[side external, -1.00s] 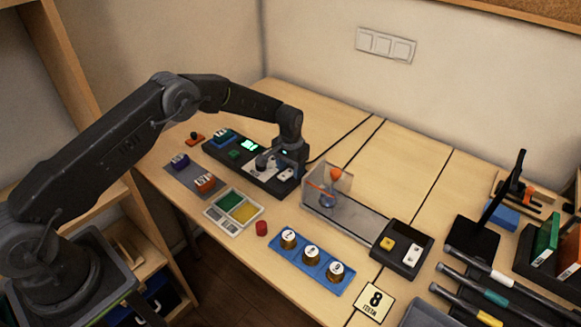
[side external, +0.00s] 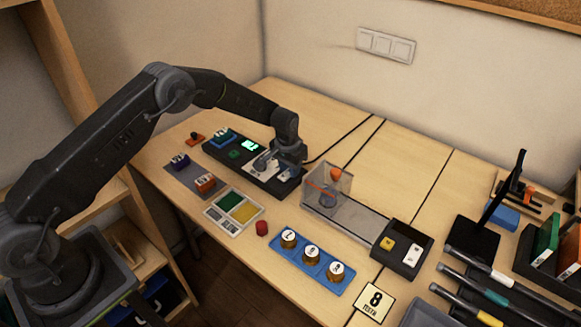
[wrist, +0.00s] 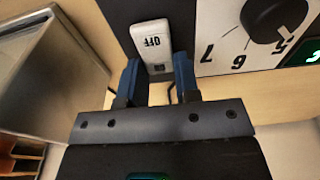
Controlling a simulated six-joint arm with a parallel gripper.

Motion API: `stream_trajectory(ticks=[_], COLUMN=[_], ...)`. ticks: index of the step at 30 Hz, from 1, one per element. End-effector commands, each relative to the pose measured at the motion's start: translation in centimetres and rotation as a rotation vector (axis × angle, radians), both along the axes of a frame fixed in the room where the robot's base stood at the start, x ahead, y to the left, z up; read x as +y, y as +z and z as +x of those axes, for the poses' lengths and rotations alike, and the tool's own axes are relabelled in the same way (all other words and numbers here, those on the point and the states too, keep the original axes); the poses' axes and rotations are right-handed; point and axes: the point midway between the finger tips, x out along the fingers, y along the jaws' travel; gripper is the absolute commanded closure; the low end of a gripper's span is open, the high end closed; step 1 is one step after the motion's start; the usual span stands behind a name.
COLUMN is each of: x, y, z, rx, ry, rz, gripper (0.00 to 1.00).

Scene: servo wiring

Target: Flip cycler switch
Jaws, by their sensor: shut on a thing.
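The cycler (side external: 266,182) is a long black unit with a lit green display (side external: 250,146) on the table. Its white switch (wrist: 152,36) is marked OFF, upside down in the wrist view. My gripper (wrist: 158,70) has its two blue fingers on either side of the near end of the switch, shut on it. In the side view my gripper (side external: 289,163) is low over the right end of the cycler and hides the switch there. A black dial knob (wrist: 274,16) on a white numbered plate is beside the switch.
A clear-walled box (side external: 327,190) with an orange ball stands right of the cycler, close to my gripper. A mat with servos (side external: 196,180), a sorting tray (side external: 233,210) and a blue rack (side external: 311,263) lie in front. Cables run behind the cycler.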

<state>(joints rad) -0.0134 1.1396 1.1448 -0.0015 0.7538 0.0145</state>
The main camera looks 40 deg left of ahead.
Motion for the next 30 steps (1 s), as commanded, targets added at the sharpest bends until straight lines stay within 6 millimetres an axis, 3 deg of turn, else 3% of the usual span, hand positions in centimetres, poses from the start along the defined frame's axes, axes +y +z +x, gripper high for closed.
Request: stream_trajectory(ticks=[9,21,22,30], x=[0.01,0.01,0.01,0.01], y=[0.22,0.28,0.28,0.27], z=[-0.4,-0.35,-0.35,-0.37], rx=[-0.17,-0.194,-0.194,-0.192], ry=[0.001,0.001,0.001,0.0], rz=[-0.001,0.0,0.0,0.0], gripper=[0.94,0.94,0.68,0.45])
